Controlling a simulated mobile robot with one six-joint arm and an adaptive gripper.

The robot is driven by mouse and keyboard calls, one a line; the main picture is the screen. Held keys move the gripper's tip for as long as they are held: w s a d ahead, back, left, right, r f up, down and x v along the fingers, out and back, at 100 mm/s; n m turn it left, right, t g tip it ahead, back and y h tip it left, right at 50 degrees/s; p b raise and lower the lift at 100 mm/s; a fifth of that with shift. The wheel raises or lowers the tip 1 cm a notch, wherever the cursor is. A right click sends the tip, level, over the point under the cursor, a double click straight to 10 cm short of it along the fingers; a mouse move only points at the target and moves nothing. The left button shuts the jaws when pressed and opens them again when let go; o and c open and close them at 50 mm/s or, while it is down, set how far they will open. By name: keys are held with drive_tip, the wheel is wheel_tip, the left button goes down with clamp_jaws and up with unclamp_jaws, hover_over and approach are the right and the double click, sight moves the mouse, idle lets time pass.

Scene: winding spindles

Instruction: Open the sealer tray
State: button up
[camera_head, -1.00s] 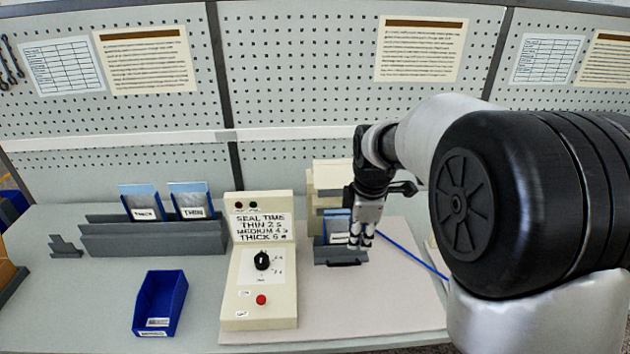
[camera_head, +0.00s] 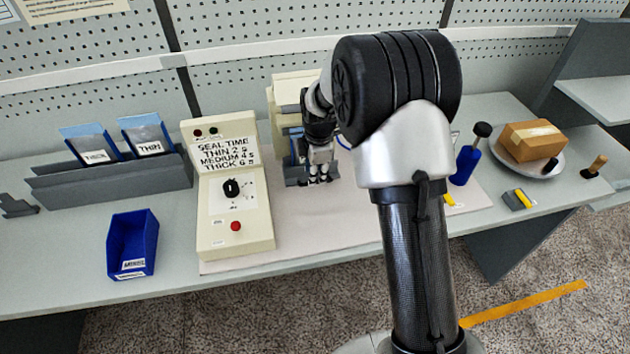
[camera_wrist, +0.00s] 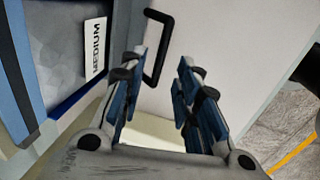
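The sealer (camera_head: 290,92) is a cream block behind my gripper in the head view, partly hidden by my arm. Its grey tray (camera_head: 295,177) sits at its front. A blue-edged pouch labelled MEDIUM (camera_wrist: 62,50) lies at the upper left of the wrist view. A black U-shaped handle (camera_wrist: 152,76) shows just beyond my fingertips, nearer the left finger. My gripper (camera_wrist: 160,65) is open, its blue-padded fingers apart, with nothing held. In the head view my gripper (camera_head: 320,176) is low at the tray's front; contact with the handle cannot be told.
The seal-time control box (camera_head: 234,205) stands left of my gripper. A blue bin (camera_head: 133,243) and a grey rack (camera_head: 110,183) with THICK and THIN pouches are farther left. A blue bottle (camera_head: 465,166) and a plate with a brown box (camera_head: 530,141) are at right.

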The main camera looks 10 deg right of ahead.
drive_tip(key=shift+w+f+b, duration=0.15)
drive_tip(key=shift+w+f, duration=0.05)
drive_tip(key=shift+f, duration=0.7)
drive_tip(key=shift+w+f+b, duration=0.15)
drive_tip(key=shift+f, duration=0.7)
drive_tip(key=shift+c, duration=0.5)
clamp_jaws()
